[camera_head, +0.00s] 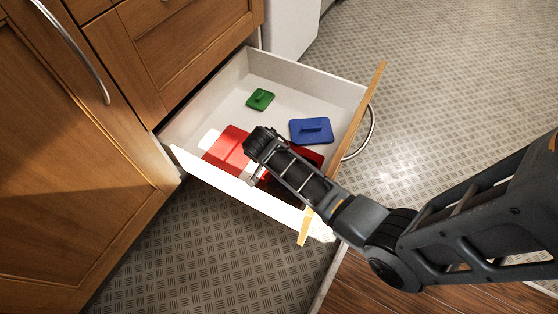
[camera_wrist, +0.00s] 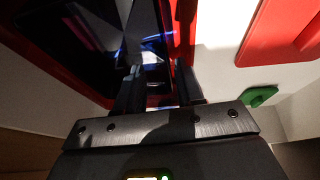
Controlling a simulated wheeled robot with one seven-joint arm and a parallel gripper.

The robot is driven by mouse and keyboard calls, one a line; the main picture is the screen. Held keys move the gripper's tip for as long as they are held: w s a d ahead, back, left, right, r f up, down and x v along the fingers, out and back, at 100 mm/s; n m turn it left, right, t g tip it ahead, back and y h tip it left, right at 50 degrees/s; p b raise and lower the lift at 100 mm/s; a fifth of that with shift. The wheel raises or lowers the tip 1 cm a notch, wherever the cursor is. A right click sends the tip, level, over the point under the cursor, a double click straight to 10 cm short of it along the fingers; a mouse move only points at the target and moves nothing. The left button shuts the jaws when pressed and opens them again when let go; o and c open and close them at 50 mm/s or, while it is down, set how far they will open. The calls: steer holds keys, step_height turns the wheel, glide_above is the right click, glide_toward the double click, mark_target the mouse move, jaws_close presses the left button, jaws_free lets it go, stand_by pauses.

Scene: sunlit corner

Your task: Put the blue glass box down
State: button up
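The blue glass box (camera_wrist: 152,50) shows in the wrist view as a dark, glassy shape with blue glints. Its full outline is lost in shadow. My gripper (camera_wrist: 158,78) has one finger on each side of it and appears shut on it. Red surfaces lie on both sides of the box in the wrist view; I cannot tell if its base touches anything. In the head view my gripper (camera_head: 256,176) is low inside the open drawer (camera_head: 207,180), and my arm hides the box.
A red lidded piece (camera_head: 228,148) lies in the drawer beside my gripper. A blue lid-like piece (camera_head: 311,131) and a small green one (camera_head: 260,99) lie farther back. The drawer walls and wooden front (camera_head: 372,88) surround my gripper. Some drawer floor is bare between the pieces.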

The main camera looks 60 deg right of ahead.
steer(key=p+v, duration=0.4)
steer(key=v, duration=0.8)
steer(key=shift+r+p, duration=0.3)
steer(key=shift+w, duration=0.15)
steer(key=shift+r, duration=0.1)
